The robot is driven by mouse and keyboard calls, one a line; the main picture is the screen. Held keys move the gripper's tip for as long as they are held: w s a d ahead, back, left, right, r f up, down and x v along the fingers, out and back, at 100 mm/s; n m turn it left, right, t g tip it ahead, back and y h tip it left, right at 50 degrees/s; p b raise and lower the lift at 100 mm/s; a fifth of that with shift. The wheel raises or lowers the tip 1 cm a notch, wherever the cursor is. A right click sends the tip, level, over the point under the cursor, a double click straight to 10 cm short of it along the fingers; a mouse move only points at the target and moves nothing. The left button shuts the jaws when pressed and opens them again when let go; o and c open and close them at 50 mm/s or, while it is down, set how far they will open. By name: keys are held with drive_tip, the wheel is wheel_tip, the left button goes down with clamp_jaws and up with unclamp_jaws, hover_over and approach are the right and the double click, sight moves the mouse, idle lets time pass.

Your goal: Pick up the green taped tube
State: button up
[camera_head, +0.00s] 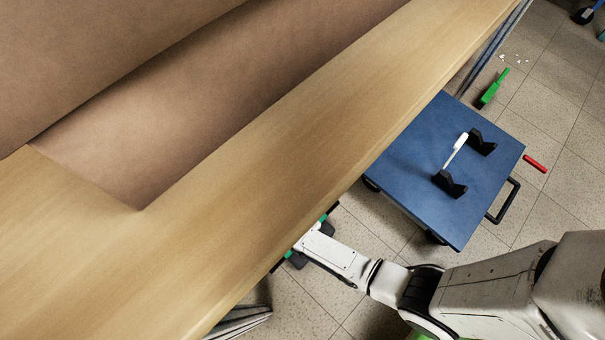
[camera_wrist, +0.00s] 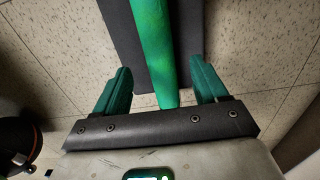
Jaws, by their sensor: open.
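The green taped tube (camera_wrist: 154,45) shows in the wrist view as a long green bar running from the top edge down between my fingers. It lies in front of a dark grey flat surface (camera_wrist: 193,35). My gripper (camera_wrist: 160,66) is open, with one green finger on each side of the tube and a visible gap on both sides. I cannot tell how far the tube is in depth from the fingers. In the head view my gripper (camera_head: 308,243) is partly hidden by the wooden edge, and I cannot make out the tube there.
A long wooden surface (camera_head: 330,125) with a brown sheet-lined recess (camera_head: 210,105) fills the left. A blue cart (camera_head: 410,150) carries black supports and a white rod (camera_head: 456,152). A green brush-like object (camera_head: 493,89) and a red object (camera_head: 535,164) lie on the tiled floor.

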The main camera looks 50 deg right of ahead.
wheel_tip(320, 180, down, 5)
drive_tip(key=b, duration=0.3)
drive_tip(key=shift+b, duration=0.35)
drive_tip(key=shift+r, duration=0.1)
drive_tip(key=c, duration=1.2)
drive_tip(key=shift+c, duration=0.2)
drive_tip(key=shift+r, duration=0.1)
